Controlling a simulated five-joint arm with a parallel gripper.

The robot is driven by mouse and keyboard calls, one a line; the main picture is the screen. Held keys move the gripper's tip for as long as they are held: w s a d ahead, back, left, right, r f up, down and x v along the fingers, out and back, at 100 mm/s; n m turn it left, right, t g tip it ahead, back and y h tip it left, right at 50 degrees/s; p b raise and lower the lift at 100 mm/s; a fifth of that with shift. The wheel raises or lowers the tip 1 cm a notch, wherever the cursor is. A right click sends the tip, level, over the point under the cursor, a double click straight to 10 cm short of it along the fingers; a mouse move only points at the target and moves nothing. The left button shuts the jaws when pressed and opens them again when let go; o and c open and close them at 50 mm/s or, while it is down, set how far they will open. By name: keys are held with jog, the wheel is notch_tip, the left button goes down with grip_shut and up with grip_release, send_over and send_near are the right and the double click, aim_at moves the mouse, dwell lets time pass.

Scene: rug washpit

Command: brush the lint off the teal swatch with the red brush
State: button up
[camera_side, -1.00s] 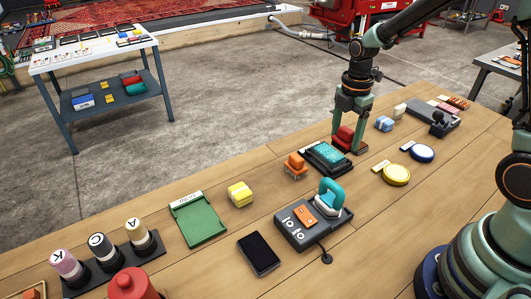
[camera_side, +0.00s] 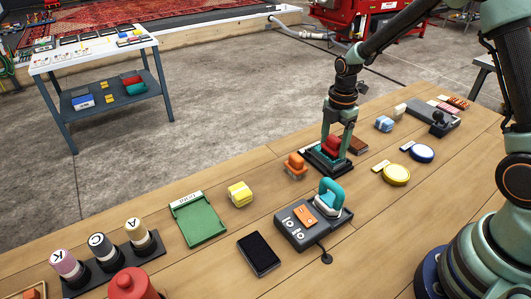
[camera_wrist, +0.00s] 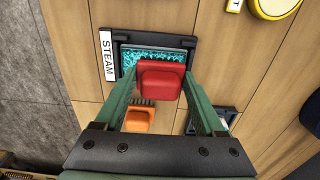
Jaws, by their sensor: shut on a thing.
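The red brush (camera_side: 333,144) is held between the fingers of my gripper (camera_side: 335,138), which is shut on it. In the wrist view the red brush (camera_wrist: 162,80) sits between my two green fingers and overlaps the near part of the teal swatch (camera_wrist: 160,58). The swatch is speckled with light flecks and lies in a dark frame (camera_wrist: 178,41) with a white STEAM label. In the side view my gripper and the brush mostly cover the swatch. Whether the bristles touch it I cannot tell.
An orange brush (camera_side: 296,165) stands close left of the frame. A brown block (camera_side: 357,146) lies just right of it. A grey box (camera_side: 308,225) with a teal-handled tool stands nearer the camera. A yellow disc (camera_side: 396,174) lies to the right.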

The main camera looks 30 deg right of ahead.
jog(key=s, duration=0.3)
jog(key=shift+s, duration=0.2)
notch_tip(320, 180, up, 8)
dwell(0.5)
jog(key=shift+w+r, duration=0.1)
jog(key=shift+w, duration=0.05)
